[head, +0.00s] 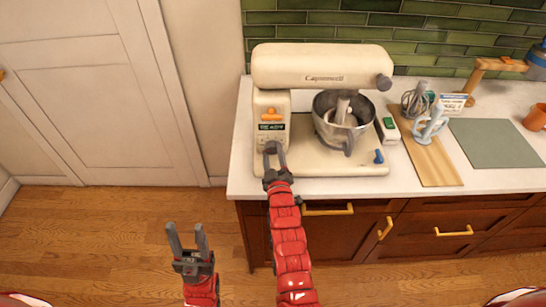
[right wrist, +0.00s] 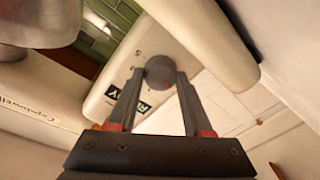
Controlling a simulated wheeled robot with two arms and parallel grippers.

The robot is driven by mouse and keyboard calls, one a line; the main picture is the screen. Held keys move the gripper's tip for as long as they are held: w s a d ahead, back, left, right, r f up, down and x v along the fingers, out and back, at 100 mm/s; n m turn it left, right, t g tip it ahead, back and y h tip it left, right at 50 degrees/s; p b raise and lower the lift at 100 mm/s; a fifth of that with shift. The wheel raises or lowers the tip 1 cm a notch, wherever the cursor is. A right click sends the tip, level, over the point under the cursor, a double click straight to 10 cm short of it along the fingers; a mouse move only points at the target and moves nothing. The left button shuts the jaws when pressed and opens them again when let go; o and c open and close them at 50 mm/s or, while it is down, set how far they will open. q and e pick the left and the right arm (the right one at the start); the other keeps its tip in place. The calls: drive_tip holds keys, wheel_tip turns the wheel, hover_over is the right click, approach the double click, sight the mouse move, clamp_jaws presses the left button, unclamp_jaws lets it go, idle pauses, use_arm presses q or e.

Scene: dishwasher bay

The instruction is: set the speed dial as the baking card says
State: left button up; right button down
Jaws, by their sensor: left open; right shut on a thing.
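The cream stand mixer (head: 322,70) stands on the counter against the green tiles. In the head view the gripper hides most of the dial. The dial's setting cannot be read. My left gripper (head: 188,238) is open and empty over the wood floor. A small white and blue card (head: 453,102) stands at the right; its writing is too small to read.
The steel bowl (head: 328,105) sits under the mixer head. To its right are a wooden board (head: 437,163), a whisk (head: 414,100), a light blue rack (head: 430,124) and a green mat (head: 495,142). The counter's front edge lies beneath my right arm.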

drive_tip(key=m+b, duration=0.4)
drive_tip(key=m+t+b, duration=0.1)
drive_tip(key=m+b, duration=0.1)
drive_tip(key=shift+f+m+h+b, duration=0.3)
drive_tip(key=shift+f+b, duration=0.05)
drive_tip(key=m+b, duration=0.2)
drive_tip(key=m, duration=0.1)
drive_tip(key=shift+r+m+h+b, duration=0.2)
drive_tip(key=shift+m+h+b, duration=0.45)
drive_tip(key=shift+m, duration=1.25)
drive_tip(key=shift+c, duration=1.6)
unclamp_jaws()
